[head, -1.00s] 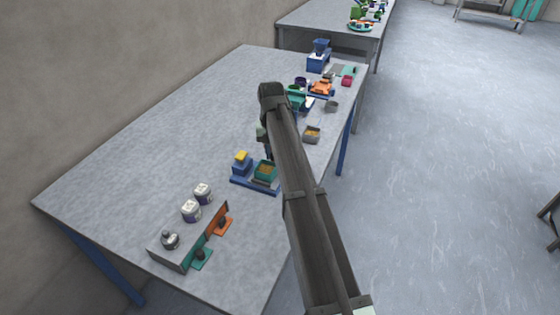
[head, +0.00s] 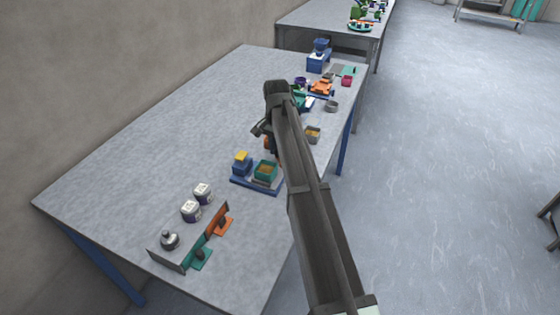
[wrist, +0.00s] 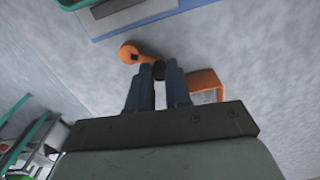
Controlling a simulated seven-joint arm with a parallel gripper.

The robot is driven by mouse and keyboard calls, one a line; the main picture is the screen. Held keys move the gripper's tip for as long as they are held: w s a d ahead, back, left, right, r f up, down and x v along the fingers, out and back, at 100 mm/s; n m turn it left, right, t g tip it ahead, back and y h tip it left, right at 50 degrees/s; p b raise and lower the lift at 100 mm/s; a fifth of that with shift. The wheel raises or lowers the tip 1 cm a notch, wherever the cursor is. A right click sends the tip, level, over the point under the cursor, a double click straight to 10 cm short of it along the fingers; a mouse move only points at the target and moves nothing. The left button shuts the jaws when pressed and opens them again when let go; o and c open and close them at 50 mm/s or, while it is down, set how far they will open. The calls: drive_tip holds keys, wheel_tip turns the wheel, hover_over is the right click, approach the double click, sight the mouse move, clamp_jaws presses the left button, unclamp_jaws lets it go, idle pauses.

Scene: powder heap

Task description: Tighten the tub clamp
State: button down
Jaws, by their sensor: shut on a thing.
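An orange crank-like piece (wrist: 131,52) with a square hole in its round head shows in the wrist view. Its other end has a dark knob between my fingertips. My gripper (wrist: 159,78) is shut on that dark knob. An orange bracket (wrist: 208,82) is just right of the fingers; I cannot tell whether it joins the crank. The teal tub (head: 265,169) holds yellow-brown powder and sits on a blue base (head: 258,187), which also shows at the top of the wrist view (wrist: 150,17). In the head view my gripper (head: 260,130) is above the tub in the picture. I cannot make out a clamp.
A blue block with a yellow top (head: 241,164) stands left of the tub. A grey bin of powder (head: 313,134) is to the right of my arm. The table's left part is clear.

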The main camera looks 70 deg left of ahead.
drive_tip(key=shift+w+m, duration=0.25)
drive_tip(key=shift+m, duration=0.45)
drive_tip(key=m, duration=0.2)
drive_tip(key=w+m, duration=0.1)
drive_tip(key=m, duration=0.1)
drive_tip(key=shift+w+d, duration=0.15)
drive_tip(key=shift+w, duration=0.1)
drive_tip(key=shift+m, duration=0.3)
drive_tip(key=shift+w+d+m, duration=0.15)
drive_tip(key=shift+w+m, duration=0.1)
drive_tip(key=shift+m, duration=0.55)
drive_tip(key=shift+w+d+m, duration=0.15)
drive_tip(key=shift+w+m, duration=0.05)
drive_tip(key=shift+m, duration=0.6)
drive_tip(key=c, duration=1.1)
unclamp_jaws()
